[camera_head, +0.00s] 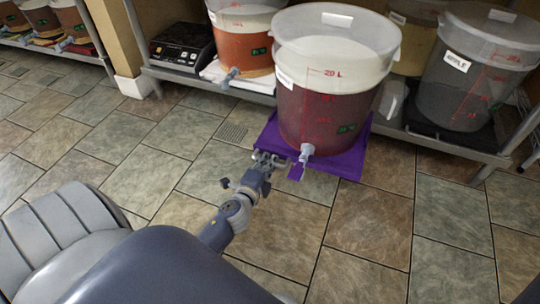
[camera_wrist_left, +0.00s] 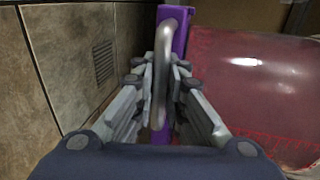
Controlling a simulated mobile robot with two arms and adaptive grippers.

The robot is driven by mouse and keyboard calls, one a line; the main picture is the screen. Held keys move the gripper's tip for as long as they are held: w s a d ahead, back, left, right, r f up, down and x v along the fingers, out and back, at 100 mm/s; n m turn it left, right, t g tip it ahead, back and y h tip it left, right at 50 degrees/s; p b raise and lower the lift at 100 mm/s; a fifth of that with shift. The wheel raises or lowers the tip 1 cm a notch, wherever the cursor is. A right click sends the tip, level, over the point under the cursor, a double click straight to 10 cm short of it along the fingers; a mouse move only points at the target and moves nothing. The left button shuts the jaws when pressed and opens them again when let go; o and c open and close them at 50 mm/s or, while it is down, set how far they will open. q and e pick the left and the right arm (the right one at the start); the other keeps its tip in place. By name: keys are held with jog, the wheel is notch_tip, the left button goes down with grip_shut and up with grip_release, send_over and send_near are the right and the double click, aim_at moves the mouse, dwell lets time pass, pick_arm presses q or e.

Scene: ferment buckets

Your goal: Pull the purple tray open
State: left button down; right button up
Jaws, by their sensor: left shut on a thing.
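The purple tray (camera_head: 340,161) juts out from the low shelf over the tiled floor, with a large bucket of dark red liquid (camera_head: 318,115) standing on it. My left gripper (camera_head: 268,160) is at the tray's front left edge. In the left wrist view its fingers (camera_wrist_left: 162,85) are closed around a grey metal bar handle (camera_wrist_left: 166,50) on the purple tray (camera_wrist_left: 175,17). The red bucket (camera_wrist_left: 255,85) is close beside the gripper there. The bucket's spigot (camera_head: 306,152) points forward, just right of the gripper. My right gripper is not in view.
The low metal shelf (camera_head: 215,84) holds an orange bucket (camera_head: 243,45), a black scale (camera_head: 182,45) and a dark grey bucket (camera_head: 470,80). Another shelf with buckets is at the far left. The tiled floor (camera_head: 370,235) in front is clear.

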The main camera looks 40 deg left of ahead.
pick_arm(q)
jog(key=c, duration=1.7)
grip_release()
jog(key=shift+o, duration=0.2)
jog(key=v, duration=1.2)
